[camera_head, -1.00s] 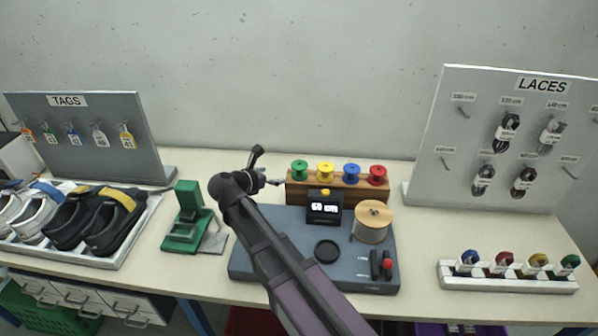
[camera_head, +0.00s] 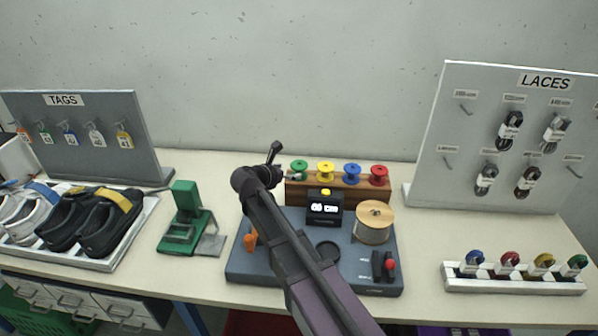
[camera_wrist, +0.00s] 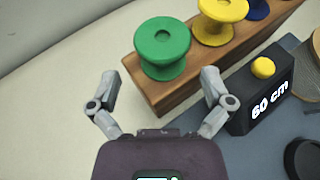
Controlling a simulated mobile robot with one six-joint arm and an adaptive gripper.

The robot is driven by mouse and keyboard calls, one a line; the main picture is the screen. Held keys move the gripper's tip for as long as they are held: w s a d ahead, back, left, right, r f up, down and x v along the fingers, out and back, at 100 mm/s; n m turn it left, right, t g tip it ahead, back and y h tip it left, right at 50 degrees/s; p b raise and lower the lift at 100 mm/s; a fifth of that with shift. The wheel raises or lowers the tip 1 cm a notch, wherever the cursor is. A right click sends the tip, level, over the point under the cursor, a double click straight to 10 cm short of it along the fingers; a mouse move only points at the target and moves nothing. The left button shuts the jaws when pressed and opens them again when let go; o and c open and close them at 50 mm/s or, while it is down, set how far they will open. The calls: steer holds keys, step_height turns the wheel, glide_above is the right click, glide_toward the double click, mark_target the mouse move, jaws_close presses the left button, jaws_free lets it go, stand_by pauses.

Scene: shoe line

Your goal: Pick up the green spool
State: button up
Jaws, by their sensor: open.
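The green spool (camera_head: 299,167) stands at the left end of a wooden block, the first in a row with yellow, blue and red spools. In the wrist view the green spool (camera_wrist: 162,47) is upright ahead of my gripper (camera_wrist: 158,90), roughly centred between its two fingers. My gripper is open and empty, and the fingers appear apart from the spool. In the head view my gripper (camera_head: 277,165) is at the block's left end, just left of the green spool, and partly hidden by my arm.
The wooden block (camera_head: 337,190) also holds the yellow spool (camera_head: 326,170), close to the green one. A black display (camera_head: 324,208) reading "60 cm" stands in front of the block. A large wooden reel (camera_head: 375,222) is at right. A green press (camera_head: 187,222) is at left.

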mark_target(293, 170)
steer(key=shift+b+x, duration=1)
steer(key=shift+x, duration=1.65)
steer(key=shift+d, duration=0.15)
steer(key=shift+s, duration=0.1)
steer(key=c, duration=1)
